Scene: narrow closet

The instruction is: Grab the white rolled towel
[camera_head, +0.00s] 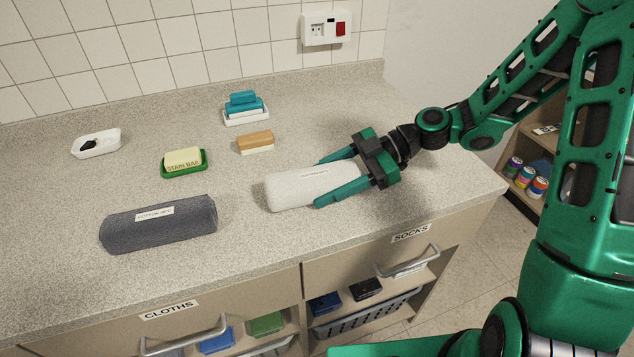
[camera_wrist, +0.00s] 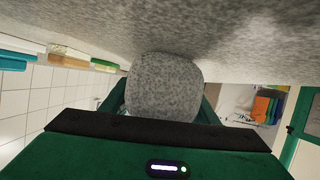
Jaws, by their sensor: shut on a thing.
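The white rolled towel (camera_head: 290,190) lies on the speckled countertop, right of the middle. Its end fills the centre of the wrist view (camera_wrist: 163,85). My gripper (camera_head: 332,178) comes in from the right and is shut on the towel, one teal finger on its far side and one on its near side. The towel appears to rest on the counter; I cannot tell whether there is a small gap beneath it. A small label on top of the towel is too small to read.
A grey rolled towel (camera_head: 160,225) lies to the left. Behind are a stain bar on a green dish (camera_head: 184,163), a tan and white block (camera_head: 255,142), teal bars on a white dish (camera_head: 246,108) and a white dish (camera_head: 96,143). The counter's front edge is close, above drawers with handles.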

